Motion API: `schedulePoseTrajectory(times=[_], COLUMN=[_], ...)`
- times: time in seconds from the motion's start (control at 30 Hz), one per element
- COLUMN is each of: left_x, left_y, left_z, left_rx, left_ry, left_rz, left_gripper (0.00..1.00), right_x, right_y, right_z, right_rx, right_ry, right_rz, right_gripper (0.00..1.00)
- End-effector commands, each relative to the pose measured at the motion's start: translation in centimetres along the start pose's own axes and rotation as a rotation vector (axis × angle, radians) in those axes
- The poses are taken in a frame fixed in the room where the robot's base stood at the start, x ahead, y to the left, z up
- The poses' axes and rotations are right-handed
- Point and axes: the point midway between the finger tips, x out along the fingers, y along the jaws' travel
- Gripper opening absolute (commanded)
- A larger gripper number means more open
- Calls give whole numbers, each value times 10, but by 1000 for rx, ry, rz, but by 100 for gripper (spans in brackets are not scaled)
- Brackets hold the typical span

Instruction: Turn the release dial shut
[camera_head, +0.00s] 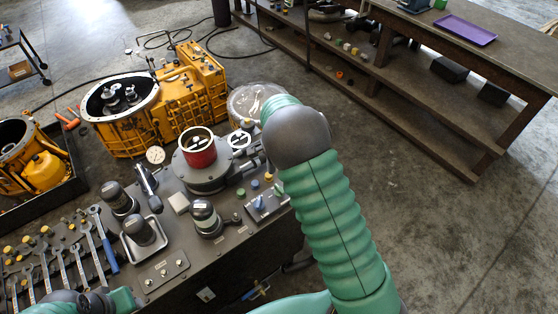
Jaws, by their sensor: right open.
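A small round dial with a white rim (240,140) sits at the back right of the grey bench (238,243), beside a round grey fixture holding a red ring (197,150). It looks like the release dial, but I cannot tell for certain, nor read its setting. My right gripper (243,166) is small and dark in the view, open, just in front of this dial and partly hidden by my right arm. I cannot tell whether it touches anything. Part of my left arm shows at the bottom left; its fingers are not visible.
A pressure gauge (155,155), black knobbed devices (206,218) and a switch box (266,205) crowd the bench. Wrenches (78,262) lie at the left. Yellow transmission housings (190,98) stand behind. A wooden shelf table (430,75) is at the back right; floor between is clear.

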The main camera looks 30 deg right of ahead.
Motion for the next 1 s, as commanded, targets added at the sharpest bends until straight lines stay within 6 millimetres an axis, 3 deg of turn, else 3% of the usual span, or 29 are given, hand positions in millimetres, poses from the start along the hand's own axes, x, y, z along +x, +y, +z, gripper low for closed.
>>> schedulePoseTrajectory(times=[0.2,0.4,0.57,1.0], left_x=[7,9,9,9], left_y=[0,0,0,0], left_z=[2,2,2,2], left_rx=[0,0,0,0], left_ry=[0,0,0,0], left_rz=[0,0,0,0], left_gripper=[36,36,36,36], right_x=[-65,-103,-113,-111], right_y=[-2,-2,-2,1], right_z=[0,0,0,2], right_rx=[0,-1,0,-20], right_ry=[1,0,0,-2], right_rz=[-6,-1,1,-2], right_gripper=[64,64,64,64])
